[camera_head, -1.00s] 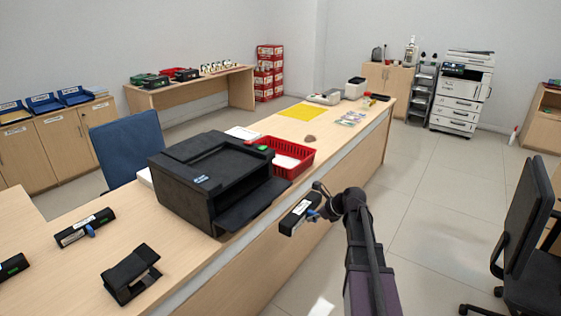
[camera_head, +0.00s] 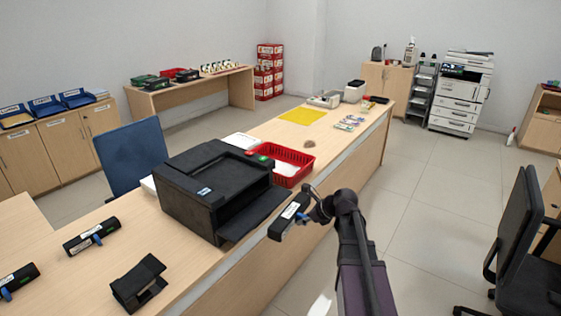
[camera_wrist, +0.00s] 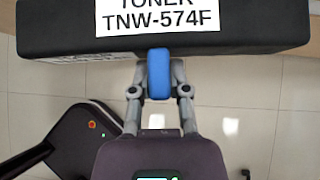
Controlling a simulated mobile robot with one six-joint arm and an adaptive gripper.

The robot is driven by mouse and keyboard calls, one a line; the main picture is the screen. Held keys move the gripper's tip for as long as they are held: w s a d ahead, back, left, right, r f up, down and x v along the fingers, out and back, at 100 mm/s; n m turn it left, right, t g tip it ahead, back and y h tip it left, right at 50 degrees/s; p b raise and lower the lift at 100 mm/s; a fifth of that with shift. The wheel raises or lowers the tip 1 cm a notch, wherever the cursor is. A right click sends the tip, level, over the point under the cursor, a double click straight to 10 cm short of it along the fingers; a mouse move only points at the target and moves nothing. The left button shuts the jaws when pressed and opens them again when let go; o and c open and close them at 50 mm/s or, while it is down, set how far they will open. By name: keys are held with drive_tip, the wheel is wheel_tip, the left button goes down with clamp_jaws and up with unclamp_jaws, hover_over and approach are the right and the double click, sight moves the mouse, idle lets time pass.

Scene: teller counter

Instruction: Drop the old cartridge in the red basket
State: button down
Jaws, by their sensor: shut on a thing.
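My gripper (camera_wrist: 158,85) is shut on the blue tab of a black toner cartridge (camera_wrist: 240,28) with a white label reading TONER TNW-574F. In the head view the held cartridge (camera_head: 286,217) hangs in the air off the counter's right edge, beside the printer's front tray. The red basket (camera_head: 296,179) stands on the counter behind the printer, farther from me than the cartridge. A white sheet-like thing lies in the basket. The fingertips are partly hidden behind the arm in the head view.
A black printer (camera_head: 212,190) with its front tray out stands on the counter (camera_head: 205,265). Two more cartridges with blue tabs (camera_head: 90,236) and a black holder (camera_head: 139,283) lie at the near left. The floor right of the counter is clear up to a black chair (camera_head: 510,235).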

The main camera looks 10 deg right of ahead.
drive_tip(key=s+a+r+p, duration=0.2)
drive_tip(key=a+r+p, duration=0.1)
drive_tip(key=r+p, duration=0.2)
drive_tip(key=s+a+r+n+p, duration=0.1)
drive_tip(key=s+a+r+p, duration=0.2)
drive_tip(key=r+p, duration=0.3)
drive_tip(key=s+a+r+g+y+p, duration=0.1)
drive_tip(key=s+a+r+p, duration=0.2)
drive_tip(key=r+p, duration=0.3)
drive_tip(key=shift+s+a+r+n, duration=0.2)
drive_tip(key=shift+a+r+n, duration=0.2)
drive_tip(key=shift+r, duration=0.2)
drive_tip(key=shift+d, duration=0.1)
